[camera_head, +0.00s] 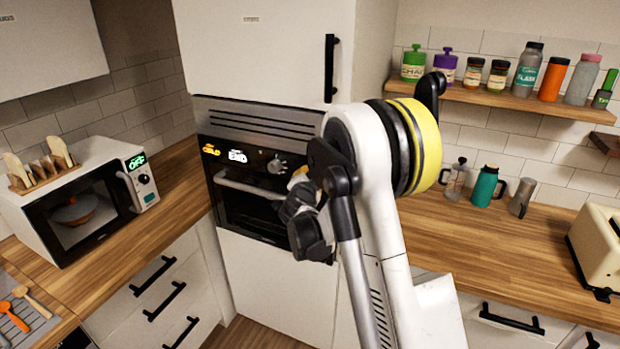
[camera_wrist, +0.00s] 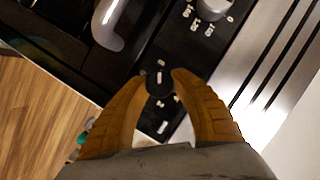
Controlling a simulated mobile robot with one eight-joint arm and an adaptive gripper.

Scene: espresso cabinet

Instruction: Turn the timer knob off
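A dark round knob (camera_wrist: 159,81) with a white mark sits on the black oven panel in the wrist view. My gripper (camera_wrist: 159,77) has its two orange-brown fingers apart, with one fingertip on each side of this knob. I cannot tell whether they touch it. A silver knob (camera_wrist: 213,7) with white labels around it is further up and right. Which knob is the timer is not readable. In the head view, my gripper (camera_head: 300,178) is at the front of the built-in oven (camera_head: 240,187), and my arm hides the panel's right part. A silver knob (camera_head: 276,164) shows left of it.
The oven handle (camera_wrist: 110,25) is close to my gripper's left in the wrist view. A microwave (camera_head: 92,195) stands on the left counter. The right counter (camera_head: 470,240) carries a toaster (camera_head: 600,250) and a teal pot (camera_head: 485,187).

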